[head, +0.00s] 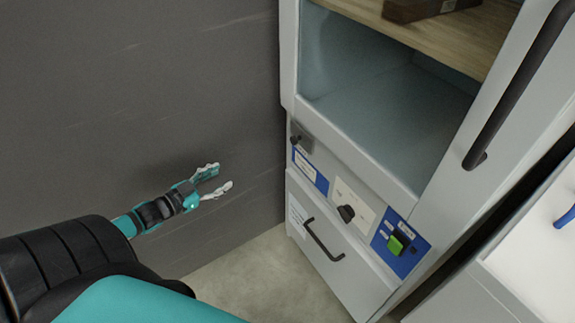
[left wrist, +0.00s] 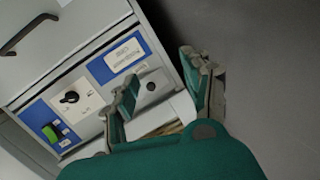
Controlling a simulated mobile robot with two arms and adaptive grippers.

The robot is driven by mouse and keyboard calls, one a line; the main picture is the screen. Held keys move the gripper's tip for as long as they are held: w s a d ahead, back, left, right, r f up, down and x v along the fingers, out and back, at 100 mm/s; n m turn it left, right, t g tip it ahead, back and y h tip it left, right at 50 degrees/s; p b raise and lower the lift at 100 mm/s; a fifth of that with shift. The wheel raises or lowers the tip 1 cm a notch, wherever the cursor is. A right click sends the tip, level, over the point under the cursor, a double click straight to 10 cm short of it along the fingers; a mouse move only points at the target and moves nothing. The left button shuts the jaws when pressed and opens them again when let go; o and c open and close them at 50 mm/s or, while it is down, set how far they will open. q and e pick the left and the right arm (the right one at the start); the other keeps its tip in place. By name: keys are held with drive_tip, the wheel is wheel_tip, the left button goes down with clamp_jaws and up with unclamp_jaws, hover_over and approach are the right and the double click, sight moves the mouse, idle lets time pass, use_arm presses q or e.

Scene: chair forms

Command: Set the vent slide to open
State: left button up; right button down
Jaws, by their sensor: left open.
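What looks like the vent slide (head: 301,138) is a small grey plate with a dark knob at the upper left of the cabinet's control panel. It also shows in the left wrist view (left wrist: 151,86), beside a blue-bordered label. Its exact setting is too small to read. My left gripper (head: 221,178) is open and empty, left of the panel and apart from it, with its fingers pointing toward the cabinet. In the left wrist view the slide appears between the two fingers (left wrist: 160,68), beyond them. My right gripper is not in view.
The panel also carries a black rotary knob (head: 346,213) and a green switch (head: 396,244) on a blue plate. Below is a drawer with a black handle (head: 322,240). Above is a glass-fronted compartment (head: 385,105). A dark wall (head: 130,90) stands on the left.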

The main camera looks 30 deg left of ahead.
use_arm(q)
drive_tip(key=w+d+r+m+h+b, duration=0.2)
drive_tip(key=d+r+m+h, duration=0.15)
drive_tip(key=d+r, duration=0.2)
drive_tip(key=b, duration=0.3)
approach(292, 141)
drive_tip(key=shift+n+t+h, duration=0.25)
drive_tip(key=shift+n+t, duration=0.15)
drive_tip(key=shift+n, duration=0.05)
drive_tip(key=x, duration=0.4)
drive_tip(key=f+x, duration=0.1)
drive_tip(key=x, duration=0.2)
drive_tip(key=shift+w+b, duration=0.15)
drive_tip(key=shift+b, duration=0.25)
drive_tip(key=shift+w+d, duration=0.25)
drive_tip(key=shift+w, duration=0.4)
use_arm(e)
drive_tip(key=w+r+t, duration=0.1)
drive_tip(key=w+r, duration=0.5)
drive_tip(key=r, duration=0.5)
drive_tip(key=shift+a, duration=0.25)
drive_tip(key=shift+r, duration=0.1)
use_arm(q)
clamp_jaws()
